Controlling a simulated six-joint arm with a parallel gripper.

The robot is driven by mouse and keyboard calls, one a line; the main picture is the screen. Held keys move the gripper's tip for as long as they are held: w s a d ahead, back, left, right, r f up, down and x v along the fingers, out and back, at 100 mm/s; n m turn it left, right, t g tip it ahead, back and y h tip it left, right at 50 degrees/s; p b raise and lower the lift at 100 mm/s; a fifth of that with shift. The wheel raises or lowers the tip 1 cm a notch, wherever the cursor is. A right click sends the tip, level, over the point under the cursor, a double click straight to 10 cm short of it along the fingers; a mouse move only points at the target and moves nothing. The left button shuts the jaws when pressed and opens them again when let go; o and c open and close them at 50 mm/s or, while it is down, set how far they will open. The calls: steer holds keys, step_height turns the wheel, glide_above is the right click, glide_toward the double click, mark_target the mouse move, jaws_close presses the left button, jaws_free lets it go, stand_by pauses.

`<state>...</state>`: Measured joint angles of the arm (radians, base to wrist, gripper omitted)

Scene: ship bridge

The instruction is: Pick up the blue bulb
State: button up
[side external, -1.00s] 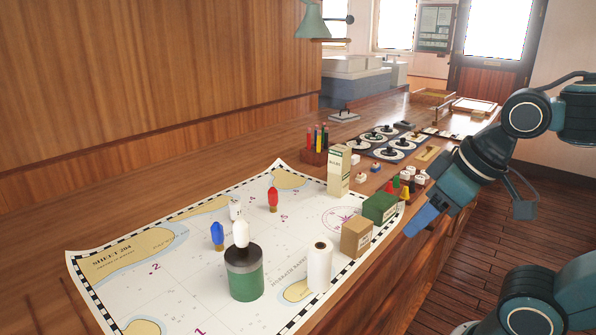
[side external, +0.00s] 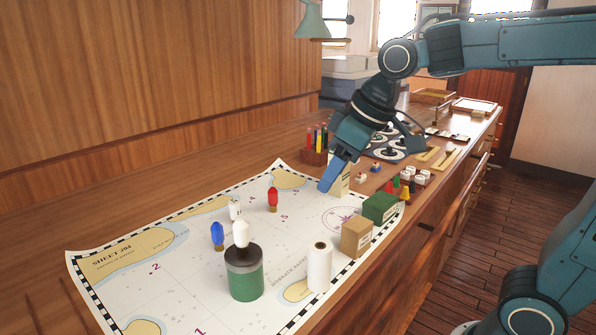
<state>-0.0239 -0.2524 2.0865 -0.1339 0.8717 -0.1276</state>
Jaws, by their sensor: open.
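The blue bulb (side external: 217,235) stands upright on the chart (side external: 190,285), at the left of the view, with its brass base down. My gripper (side external: 327,187) is above the far part of the chart, up and to the right of the blue bulb and well apart from it. It points down and to the left. Its blue fingers overlap in this view, and it is open, with nothing seen in it. It partly hides a cream box (side external: 344,187).
A white bulb (side external: 241,233) tops a green canister (side external: 245,279) near the blue bulb. Another white bulb (side external: 235,209) and a red bulb (side external: 272,199) stand behind. A white roll (side external: 319,268), brown box (side external: 356,238) and green box (side external: 380,208) line the right side.

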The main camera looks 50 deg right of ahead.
steer(key=w+a+f+n, duration=0.2)
steer(key=w+a, duration=0.1)
steer(key=w, duration=0.7)
steer(key=n+g+y, duration=0.1)
steer(key=n+y, duration=0.1)
glide_toward(221, 225)
steer(key=shift+h, duration=0.3)
steer(key=shift+a+x, duration=0.2)
steer(key=shift+x, duration=1.65)
steer(key=shift+a+x, duration=0.2)
steer(key=shift+x, duration=1.7)
steer(key=shift+x, duration=2.45)
steer(key=c, duration=1)
